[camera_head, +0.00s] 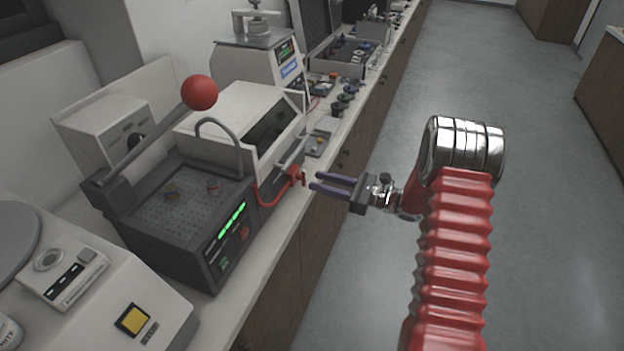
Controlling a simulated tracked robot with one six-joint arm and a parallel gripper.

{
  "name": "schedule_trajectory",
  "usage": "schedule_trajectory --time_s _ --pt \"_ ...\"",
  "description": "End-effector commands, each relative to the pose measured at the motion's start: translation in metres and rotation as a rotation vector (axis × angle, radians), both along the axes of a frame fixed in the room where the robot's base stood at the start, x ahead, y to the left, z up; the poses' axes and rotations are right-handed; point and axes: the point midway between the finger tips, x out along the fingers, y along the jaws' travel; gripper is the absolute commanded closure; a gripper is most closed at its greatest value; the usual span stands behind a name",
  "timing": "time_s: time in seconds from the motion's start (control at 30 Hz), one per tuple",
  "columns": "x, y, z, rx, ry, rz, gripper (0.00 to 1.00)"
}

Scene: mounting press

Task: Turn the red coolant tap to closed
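The red coolant tap (295,175) sits at the right front corner of the dark grey press (170,225), by the counter's front edge. A red pipe (268,194) runs from it along the machine's side. My gripper (313,182) is just right of the tap, with its two dark fingers pointing left toward it. The fingers are parted with a gap between them, and nothing shows in the gap. The fingertips look close to the tap but apart from it. The tap's exact handle angle is too small to tell.
A lever with a red ball (200,92) and a curved grey hose (222,130) rise above the press. A white machine with a yellow button (133,320) stands at the lower left. Several knobs and instruments line the counter behind. The floor (530,120) at right is clear.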

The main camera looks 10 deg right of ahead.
Motion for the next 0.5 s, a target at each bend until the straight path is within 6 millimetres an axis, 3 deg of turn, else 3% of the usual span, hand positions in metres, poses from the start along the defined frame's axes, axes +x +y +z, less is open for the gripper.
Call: schedule_trajectory --time_s 0.2,0.5 --pt "0.016 0.025 0.0 0.001 0.001 0.002 0.69" --pt "0.022 0.033 0.0 0.0 0.0 0.0 0.69"
